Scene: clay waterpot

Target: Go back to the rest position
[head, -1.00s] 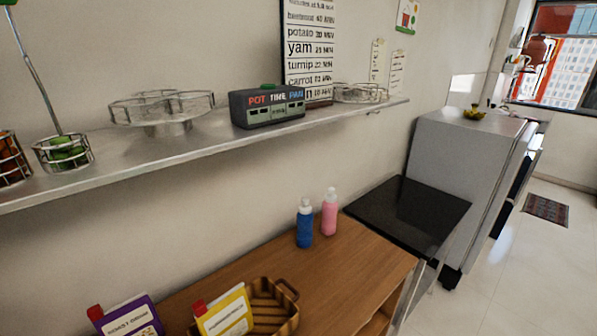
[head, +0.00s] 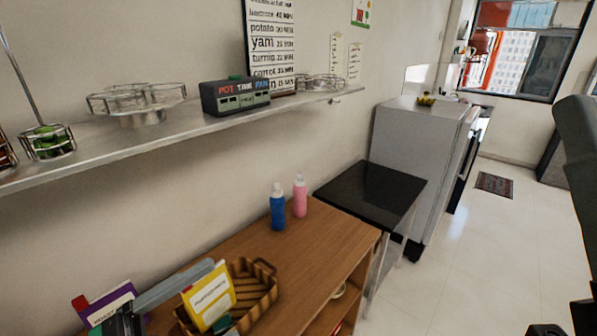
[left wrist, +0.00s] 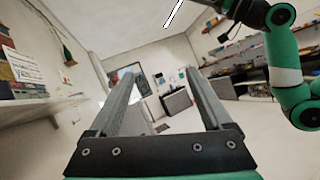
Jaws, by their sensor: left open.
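My left gripper (head: 178,285) shows at the lower left of the head view, one grey finger reaching up past the yellow-labelled book. In the left wrist view my left gripper (left wrist: 160,75) is open, its two grey fingers wide apart with nothing between them. It points across the room toward the far doorway and grey cabinet. A green and white arm, which looks like mine, shows at the right of the left wrist view. My right gripper cannot be made out in either view.
Blue (head: 277,208) and pink (head: 300,197) bottles stand further back. A metal shelf (head: 95,150) runs along the wall. A dark shape (head: 583,140) fills the right edge.

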